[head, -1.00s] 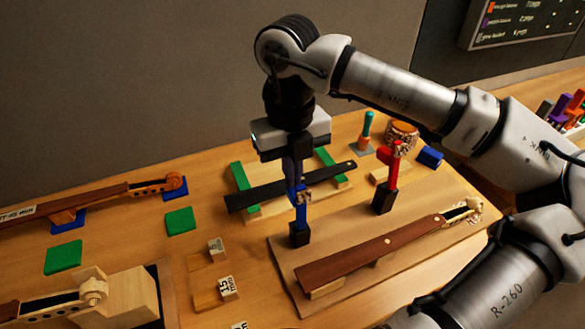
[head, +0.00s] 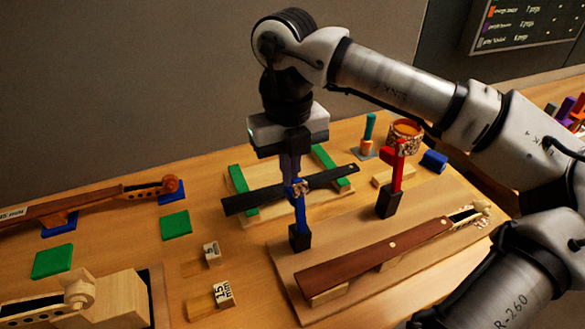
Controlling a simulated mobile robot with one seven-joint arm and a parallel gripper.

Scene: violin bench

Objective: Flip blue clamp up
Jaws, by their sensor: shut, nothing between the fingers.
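The blue clamp (head: 301,216) stands upright on a black base at the left back edge of the wooden board (head: 277,262). My gripper (head: 297,184) points down right at the top of the blue clamp, its fingers shut and empty. I cannot tell whether the fingertips touch the clamp, since they overlap it in this view. A red clamp (head: 397,175) on a black base stands to the right on the same board.
A violin neck (head: 375,257) lies across the board in front of the clamps. Behind the blue clamp, a dark fingerboard (head: 330,176) rests on a cradle with green pads (head: 238,178). Small marked wooden blocks (head: 223,295) and green pads (head: 175,224) lie to the left.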

